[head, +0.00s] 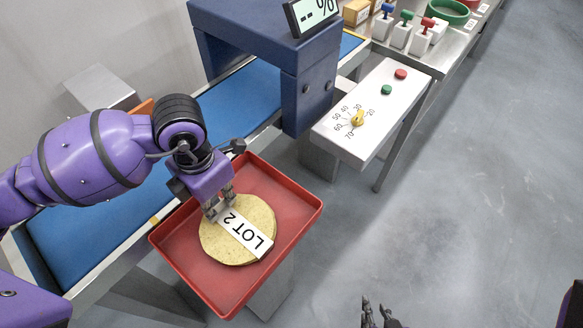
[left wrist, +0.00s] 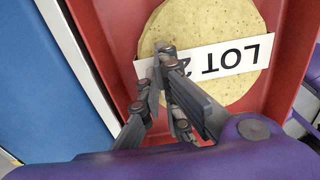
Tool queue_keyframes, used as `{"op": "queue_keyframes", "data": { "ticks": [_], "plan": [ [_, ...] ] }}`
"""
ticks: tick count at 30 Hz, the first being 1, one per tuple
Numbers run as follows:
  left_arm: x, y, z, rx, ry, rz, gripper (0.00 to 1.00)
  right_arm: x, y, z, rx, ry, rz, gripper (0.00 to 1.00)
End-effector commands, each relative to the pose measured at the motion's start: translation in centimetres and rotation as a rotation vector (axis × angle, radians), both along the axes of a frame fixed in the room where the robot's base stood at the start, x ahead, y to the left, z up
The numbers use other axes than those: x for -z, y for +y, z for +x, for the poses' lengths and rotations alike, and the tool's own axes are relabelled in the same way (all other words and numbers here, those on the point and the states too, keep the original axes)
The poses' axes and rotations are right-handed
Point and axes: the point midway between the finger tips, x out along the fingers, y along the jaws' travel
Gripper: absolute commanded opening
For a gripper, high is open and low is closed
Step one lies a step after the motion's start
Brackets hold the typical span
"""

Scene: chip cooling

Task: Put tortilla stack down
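The tortilla stack (head: 215,243) is a round, pale yellow pile with a white paper band marked "LOT 2" (head: 246,234). It is over the floor of a red tray (head: 285,222); I cannot tell whether it touches the floor. My left gripper (head: 218,211) reaches down to the stack's upper-left edge, at the end of the band. In the left wrist view its fingertips (left wrist: 166,55) are close together on the band and appear shut on the stack (left wrist: 240,25). My right gripper (head: 378,315) is at the bottom edge of the head view, with its fingers apart and empty.
A blue conveyor (head: 85,235) runs along the tray's left side, through a dark blue housing (head: 250,45) with a display. A white control panel (head: 375,105) with a yellow dial stands to the right. Open grey floor (head: 450,200) lies right of the tray.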

Motion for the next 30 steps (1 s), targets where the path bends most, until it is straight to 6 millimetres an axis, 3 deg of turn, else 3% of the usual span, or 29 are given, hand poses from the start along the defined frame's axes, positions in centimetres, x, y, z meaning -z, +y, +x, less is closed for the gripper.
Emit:
{"op": "queue_keyframes", "data": {
  "ticks": [8, 9, 13, 23, 30],
  "plan": [
    [0.3, 0.0, 0.0, -0.001, 0.001, -0.001, 0.00, 0.2, 0.0, -0.1, 0.003, 0.001, 0.001, 0.27],
    [0.3, 0.0, 0.0, -0.001, 0.000, 0.000, 0.08, 0.1, 0.0, 0.0, 0.005, -0.002, 0.002, 0.27],
    [0.2, 0.0, 0.0, -0.001, 0.000, 0.000, 0.23, 0.0, 0.1, 0.1, 0.009, -0.003, 0.004, 0.27],
    [0.0, 0.0, 0.0, -0.001, -0.001, 0.000, 0.23, -0.2, 0.1, 0.3, 0.010, -0.008, 0.004, 0.27],
    [-3.5, 0.1, 0.2, 0.000, -0.006, 0.000, 0.23, -0.4, 0.0, 0.4, 0.006, -0.009, 0.002, 0.27]
  ]
}}
